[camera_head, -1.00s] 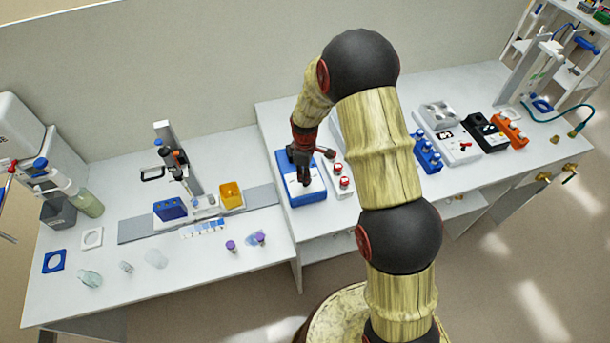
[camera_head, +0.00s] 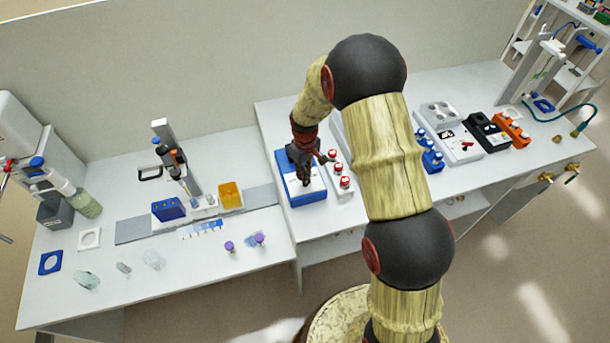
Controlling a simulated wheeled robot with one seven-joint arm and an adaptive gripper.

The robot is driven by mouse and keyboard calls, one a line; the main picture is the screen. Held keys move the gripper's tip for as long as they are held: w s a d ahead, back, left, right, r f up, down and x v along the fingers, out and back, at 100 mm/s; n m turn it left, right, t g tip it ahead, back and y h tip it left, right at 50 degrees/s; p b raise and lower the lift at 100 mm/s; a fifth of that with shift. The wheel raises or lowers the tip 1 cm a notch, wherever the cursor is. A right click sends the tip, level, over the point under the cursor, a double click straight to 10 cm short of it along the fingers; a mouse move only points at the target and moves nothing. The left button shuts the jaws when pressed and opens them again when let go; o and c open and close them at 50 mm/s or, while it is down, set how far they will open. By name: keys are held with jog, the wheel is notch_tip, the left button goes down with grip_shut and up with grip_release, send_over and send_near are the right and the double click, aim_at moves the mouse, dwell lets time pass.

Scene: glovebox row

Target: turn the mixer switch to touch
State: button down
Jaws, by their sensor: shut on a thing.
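The mixer (camera_head: 290,192), a blue box with a pale top, stands on the bench near its left front part. My gripper (camera_head: 306,184) points down at the front part of the mixer's top. Its fingers are shut on a small part there, which looks to be the mixer switch. The fingers hide the switch, so I cannot tell which way it is turned.
Red-capped vials in a white rack (camera_head: 340,170) stand close to the right of the mixer. A blue rack (camera_head: 430,153) and an orange rack (camera_head: 508,128) are further right. A yellow box (camera_head: 230,194) stands on the lower bench to the left.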

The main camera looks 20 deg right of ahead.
jog(key=c, duration=2)
grip_release()
jog(key=shift+o, duration=0.4)
notch_tip(320, 180, up, 12)
